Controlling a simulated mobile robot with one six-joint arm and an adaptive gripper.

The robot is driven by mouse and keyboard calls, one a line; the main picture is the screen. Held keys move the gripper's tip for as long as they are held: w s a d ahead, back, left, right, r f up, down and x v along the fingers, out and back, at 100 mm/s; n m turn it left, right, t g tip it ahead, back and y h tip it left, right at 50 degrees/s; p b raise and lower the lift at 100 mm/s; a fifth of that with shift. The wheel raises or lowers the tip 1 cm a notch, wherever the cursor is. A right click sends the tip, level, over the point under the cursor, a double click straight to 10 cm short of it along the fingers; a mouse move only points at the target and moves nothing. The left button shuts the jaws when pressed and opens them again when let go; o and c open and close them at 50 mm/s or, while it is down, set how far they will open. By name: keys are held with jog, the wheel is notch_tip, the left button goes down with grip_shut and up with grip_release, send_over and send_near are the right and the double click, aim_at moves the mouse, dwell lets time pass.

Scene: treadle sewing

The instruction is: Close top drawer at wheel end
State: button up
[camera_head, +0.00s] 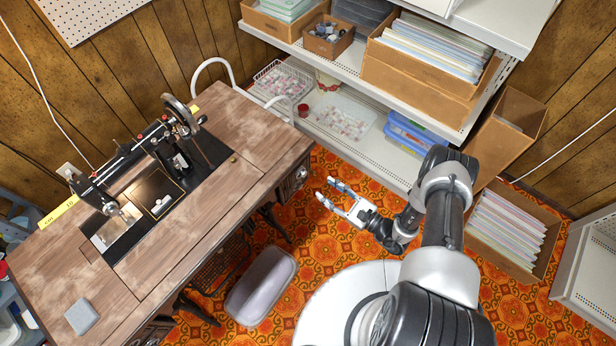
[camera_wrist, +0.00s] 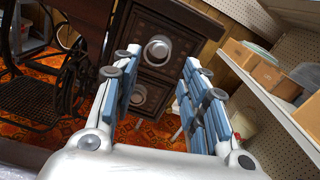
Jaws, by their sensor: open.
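The treadle sewing machine table (camera_head: 130,235) stands at the left, with the machine's handwheel (camera_head: 180,110) towards its far right end. Below the tabletop at that end, the dark carved top drawer (camera_wrist: 178,38) shows in the wrist view with a round pale knob (camera_wrist: 157,50). A lower drawer (camera_wrist: 151,85) with a similar knob is under it. In the head view, the drawer stack (camera_head: 287,188) is partly hidden by the tabletop. I cannot tell how far the top drawer stands out. My gripper (camera_head: 331,193) is open and empty, apart from the drawers and facing them.
Shelves (camera_head: 345,65) with boxes and trays stand behind and to the right. A box of folders (camera_head: 510,230) is at right. The patterned floor between my gripper and the drawers is clear.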

aim_at(305, 175)
jog(key=b+x, duration=0.1)
jog(key=x, duration=0.8)
jog(key=shift+b, duration=0.35)
jog(key=shift+c, duration=0.4)
grip_shut()
